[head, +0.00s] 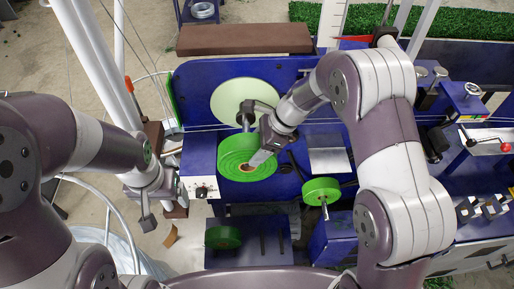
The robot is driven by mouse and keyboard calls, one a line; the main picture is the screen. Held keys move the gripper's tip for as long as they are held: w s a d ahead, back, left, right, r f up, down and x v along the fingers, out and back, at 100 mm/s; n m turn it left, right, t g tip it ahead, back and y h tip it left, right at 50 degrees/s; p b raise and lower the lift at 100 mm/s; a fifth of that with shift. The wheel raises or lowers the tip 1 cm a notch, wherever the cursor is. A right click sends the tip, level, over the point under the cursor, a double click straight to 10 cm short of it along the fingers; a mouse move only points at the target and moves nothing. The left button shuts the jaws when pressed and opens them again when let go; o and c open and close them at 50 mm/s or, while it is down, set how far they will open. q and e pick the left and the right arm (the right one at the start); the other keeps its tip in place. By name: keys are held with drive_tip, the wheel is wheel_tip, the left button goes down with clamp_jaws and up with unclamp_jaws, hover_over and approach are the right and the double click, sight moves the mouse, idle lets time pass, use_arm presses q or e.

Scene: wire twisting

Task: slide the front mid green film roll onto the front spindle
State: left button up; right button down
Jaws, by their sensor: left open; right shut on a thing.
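A large green film roll (236,163) with a brown core is at the middle of the head view, in front of a pale disc (233,97). My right gripper (262,150) is shut on this roll at its right side, with a grey finger lying over its face. A short metal spindle (246,121) stands out at the lower part of the disc, just behind the roll. Whether the core is around the spindle cannot be told. My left gripper (146,193) is open and empty, left of the blue machine and apart from the roll.
A smaller green roll (320,187) sits on another spindle at the right. A dark green roll (222,238) is on the low blue platform (268,250). A white control box (201,188) stands left of the held roll. Thin wires cross above it.

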drive_tip(key=shift+w+r+p, duration=0.1)
drive_tip(key=shift+w+p, duration=1.05)
drive_tip(key=shift+w, duration=1.7)
drive_tip(key=shift+w+p, duration=0.6)
drive_tip(key=shift+w, duration=1.8)
drive_tip(key=shift+w, duration=0.1)
